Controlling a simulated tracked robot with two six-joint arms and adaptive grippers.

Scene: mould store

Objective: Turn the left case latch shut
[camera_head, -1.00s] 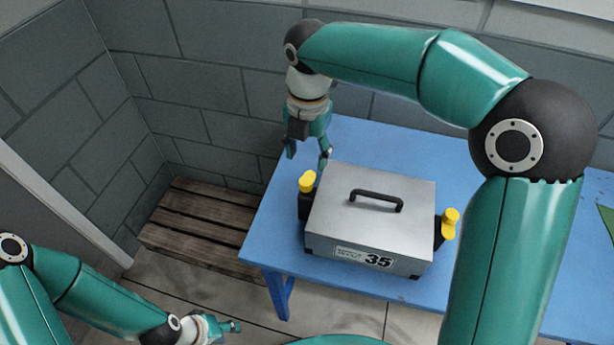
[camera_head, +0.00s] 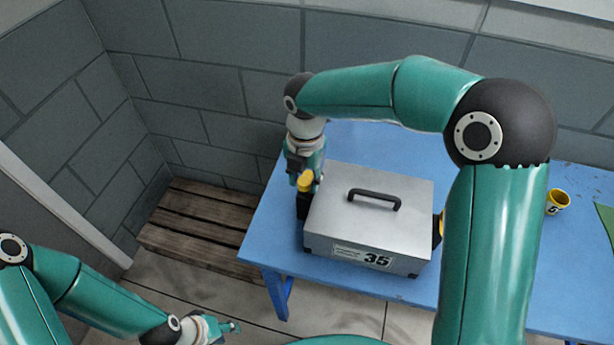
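The grey case (camera_head: 335,215) with a black handle (camera_head: 374,198) and the number 35 on its front stands closed on the blue table. The left case latch (camera_head: 305,181) has a yellow knob on a black mount at the case's left side. The right latch (camera_head: 442,226) is mostly hidden behind my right arm. My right gripper (camera_head: 306,176) points down at the left latch, its fingers on either side of the yellow knob. I cannot tell whether they press on it. My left gripper (camera_head: 234,327) is low at the left, away from the case, too small to read.
The blue table (camera_head: 400,150) is clear behind the case. A yellow cup (camera_head: 558,201) and a green item (camera_head: 606,220) are on the table at the right. A wooden slatted bench (camera_head: 205,225) stands left of the table, by the grey block wall.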

